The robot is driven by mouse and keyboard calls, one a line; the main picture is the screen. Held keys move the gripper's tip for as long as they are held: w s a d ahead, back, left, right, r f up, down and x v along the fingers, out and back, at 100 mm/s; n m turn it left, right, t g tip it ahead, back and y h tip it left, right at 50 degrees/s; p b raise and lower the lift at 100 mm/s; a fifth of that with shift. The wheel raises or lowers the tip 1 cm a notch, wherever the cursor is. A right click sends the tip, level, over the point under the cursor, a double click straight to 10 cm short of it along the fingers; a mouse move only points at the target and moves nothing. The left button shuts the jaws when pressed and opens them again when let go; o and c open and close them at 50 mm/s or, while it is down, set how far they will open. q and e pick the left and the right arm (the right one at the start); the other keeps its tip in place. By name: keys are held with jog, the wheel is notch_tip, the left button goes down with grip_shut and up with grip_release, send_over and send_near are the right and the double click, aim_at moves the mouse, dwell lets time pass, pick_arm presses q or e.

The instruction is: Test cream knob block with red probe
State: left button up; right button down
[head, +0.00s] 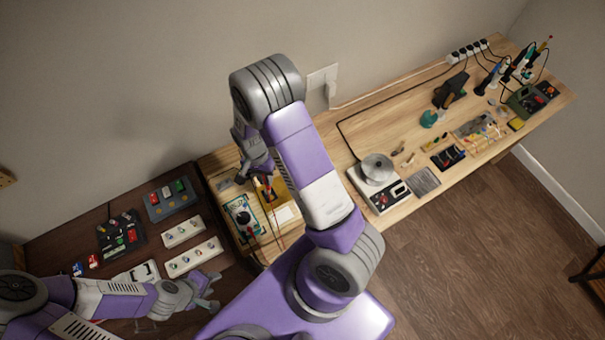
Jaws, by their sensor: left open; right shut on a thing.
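Two long cream blocks with small coloured knobs lie on the dark table at the left, an upper block (183,231) and a lower block (194,256). I cannot tell which one the task means. My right gripper (263,178) is shut, with the red probe (268,187) at its tip, over the left end of the wooden bench. The probe is small and partly hidden by the gripper. A meter with a round dial (243,217) lies just below it, with thin leads beside it. My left gripper (210,290) is open and empty, just below the lower cream block.
A blue-grey box (171,200) and a black tray (121,236) with coloured parts stand on the dark table. A yellow item (279,194) lies near the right gripper. A scale (378,182) stands on the bench. My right arm hides part of the bench.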

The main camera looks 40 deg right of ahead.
dwell(0.5)
jog(key=shift+s+d+f, duration=0.75)
jog(key=shift+d+f, duration=0.05)
jog(key=shift+d, duration=2.35)
jog(key=shift+s+d+f, duration=0.75)
jog(key=shift+d+f, duration=0.05)
jog(key=shift+d, duration=2.35)
jog(key=shift+s+d+f, duration=0.75)
jog(key=shift+d+f, duration=0.05)
jog(key=shift+d, duration=2.35)
jog(key=shift+b, duration=0.45)
jog(key=shift+f+b, duration=0.55)
jog(key=shift+f, duration=0.05)
